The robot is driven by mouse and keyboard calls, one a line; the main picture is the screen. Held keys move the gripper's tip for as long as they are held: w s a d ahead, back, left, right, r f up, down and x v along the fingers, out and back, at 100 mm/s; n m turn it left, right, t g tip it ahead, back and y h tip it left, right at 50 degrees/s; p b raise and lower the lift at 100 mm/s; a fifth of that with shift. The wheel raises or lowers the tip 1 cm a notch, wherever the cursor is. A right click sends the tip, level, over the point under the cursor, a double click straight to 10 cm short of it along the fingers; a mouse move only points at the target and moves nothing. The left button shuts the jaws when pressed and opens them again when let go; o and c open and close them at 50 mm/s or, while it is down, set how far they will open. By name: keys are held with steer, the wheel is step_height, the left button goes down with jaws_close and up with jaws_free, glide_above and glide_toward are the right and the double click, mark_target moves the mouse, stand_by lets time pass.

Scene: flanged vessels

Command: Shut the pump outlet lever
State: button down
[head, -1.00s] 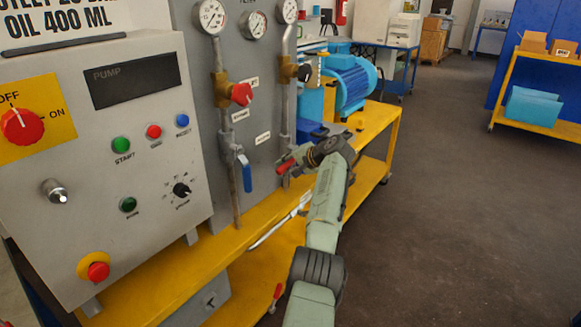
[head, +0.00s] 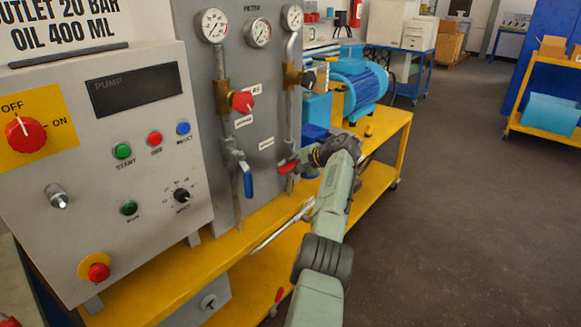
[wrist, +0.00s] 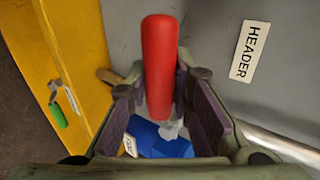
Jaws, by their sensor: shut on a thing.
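A red lever handle (head: 287,168) is on the right-hand pipe of the grey panel, with my gripper (head: 302,166) at it. In the wrist view the red handle (wrist: 160,60) stands between the two fingers of my gripper (wrist: 162,92), which is shut on it. The handle's lower end and its valve are partly hidden in the wrist view. A blue lever handle (head: 248,182) hangs down on the left-hand pipe, apart from my gripper. Which lever is the pump outlet is not readable in the head view.
A label reading HEADER (wrist: 250,50) is beside the red handle. A red knob (head: 243,102) sits above the blue lever. The control box (head: 80,205) stands at left, and a blue motor (head: 358,88) is behind my arm. Open floor (head: 460,220) lies to the right.

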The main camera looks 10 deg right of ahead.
steer(key=c, duration=1.4)
jaws_free()
steer(key=v, duration=1.2)
steer(key=shift+d+r, duration=0.1)
